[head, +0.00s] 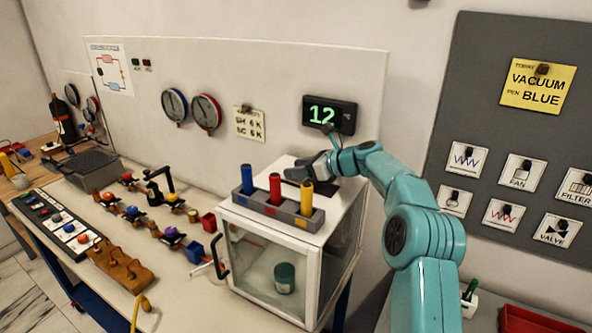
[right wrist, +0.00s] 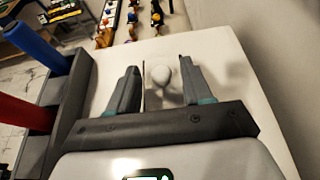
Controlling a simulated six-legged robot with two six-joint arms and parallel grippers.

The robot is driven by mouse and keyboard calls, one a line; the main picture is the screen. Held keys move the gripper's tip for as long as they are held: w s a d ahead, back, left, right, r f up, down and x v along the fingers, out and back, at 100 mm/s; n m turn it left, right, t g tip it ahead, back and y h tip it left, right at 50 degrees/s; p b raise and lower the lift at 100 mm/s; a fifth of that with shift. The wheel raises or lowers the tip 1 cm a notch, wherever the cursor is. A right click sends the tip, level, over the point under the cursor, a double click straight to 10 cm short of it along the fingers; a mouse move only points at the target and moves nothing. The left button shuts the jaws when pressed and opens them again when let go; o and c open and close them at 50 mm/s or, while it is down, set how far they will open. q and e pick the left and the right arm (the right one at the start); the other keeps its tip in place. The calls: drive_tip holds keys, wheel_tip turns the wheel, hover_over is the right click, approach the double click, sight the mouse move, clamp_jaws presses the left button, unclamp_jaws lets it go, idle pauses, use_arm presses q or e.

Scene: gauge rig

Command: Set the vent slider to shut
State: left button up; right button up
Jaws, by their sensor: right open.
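A white glass-fronted box (head: 345,238) stands on the bench. My right gripper (head: 296,172) is over the back of its top, behind the pen rack. In the right wrist view my right gripper (right wrist: 160,68) is open, with its two fingers apart over the white box top (right wrist: 230,75). In the head view the knob is hidden. My left gripper is not in view.
A grey rack (head: 285,212) with blue, red and yellow pens stands on the box top, close beside my right gripper. A wall display (head: 330,115) reading 12 hangs behind. Several small coloured parts and a wooden block (head: 120,265) lie on the bench to the left.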

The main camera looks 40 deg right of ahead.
drive_tip(key=b+v, duration=0.2)
drive_tip(key=v, duration=1.3)
drive_tip(key=shift+s+d+f+b, duration=0.1)
drive_tip(key=shift+s+d+b, duration=0.15)
drive_tip(key=shift+b, duration=0.1)
drive_tip(key=shift+s, duration=0.2)
drive_tip(key=shift+w, duration=0.1)
